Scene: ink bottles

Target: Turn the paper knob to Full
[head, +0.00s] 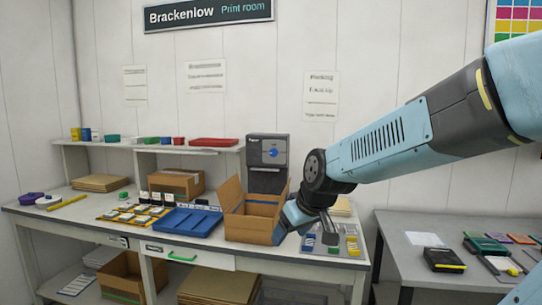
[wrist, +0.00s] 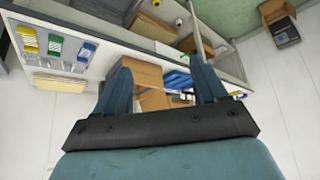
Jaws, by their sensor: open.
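The paper knob (head: 272,153) is a small blue knob on the front of a dark grey box-like unit (head: 267,180) at the back of the bench, in the head view. The lettering above the knob is too small to read surely, and its setting cannot be told. My gripper (head: 284,228) is lower and nearer than the knob, by the right side of an open cardboard box (head: 247,228), apart from the knob. In the wrist view my gripper (wrist: 163,84) has its two blue fingers spread with nothing held between them. I cannot make out the knob in that view.
The open cardboard box stands in front of the unit's lower part. A blue tray (head: 188,222) lies left of it, and a grey tray with coloured items (head: 330,243) lies right. A shelf (head: 150,148) stands left of the unit. A second table (head: 395,240) is at right.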

